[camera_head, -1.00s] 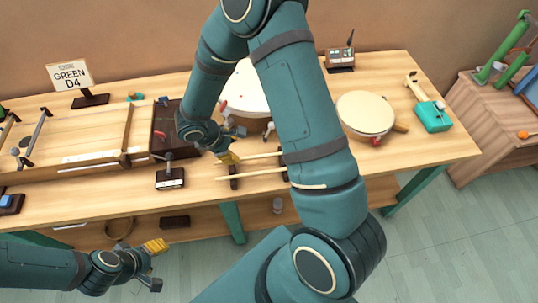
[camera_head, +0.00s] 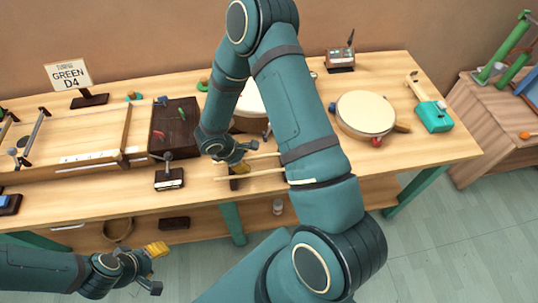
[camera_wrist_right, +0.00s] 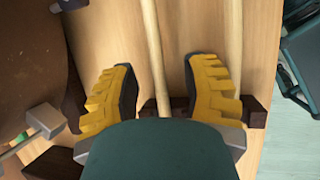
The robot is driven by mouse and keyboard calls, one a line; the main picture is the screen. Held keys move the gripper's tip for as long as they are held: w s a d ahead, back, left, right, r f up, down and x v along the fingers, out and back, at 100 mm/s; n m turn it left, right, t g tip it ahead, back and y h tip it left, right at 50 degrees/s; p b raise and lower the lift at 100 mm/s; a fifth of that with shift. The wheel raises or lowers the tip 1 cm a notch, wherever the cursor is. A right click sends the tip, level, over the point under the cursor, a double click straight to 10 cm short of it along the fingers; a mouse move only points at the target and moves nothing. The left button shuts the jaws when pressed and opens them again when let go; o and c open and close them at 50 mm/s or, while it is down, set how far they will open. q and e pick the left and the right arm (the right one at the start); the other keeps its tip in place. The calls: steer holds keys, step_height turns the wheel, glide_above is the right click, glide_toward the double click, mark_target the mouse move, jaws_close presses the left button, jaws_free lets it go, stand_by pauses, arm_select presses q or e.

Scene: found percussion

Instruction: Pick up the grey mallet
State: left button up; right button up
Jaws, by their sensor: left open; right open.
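Two pale wooden sticks lie side by side on a dark rest. The back stick (camera_head: 264,156) and the front stick (camera_head: 258,177) run under my right arm, which hides their right ends. No grey head shows on either, so I cannot tell which is the grey mallet. My right gripper (camera_head: 238,170) is over the rest. In the right wrist view, this gripper (camera_wrist_right: 160,75) is open, with the back stick (camera_wrist_right: 155,45) between its yellow fingers. The front stick (camera_wrist_right: 235,45) passes by the right finger. My left gripper (camera_head: 155,267) is open and empty in front of the table.
A dark brown box (camera_head: 176,118) and a small labelled stand (camera_head: 170,180) are left of the sticks. A round drum (camera_head: 365,113) and a teal box (camera_head: 434,117) stand to the right. The table's front edge is close to the front stick.

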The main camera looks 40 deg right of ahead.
jaws_close()
steer(key=shift+r, duration=0.1)
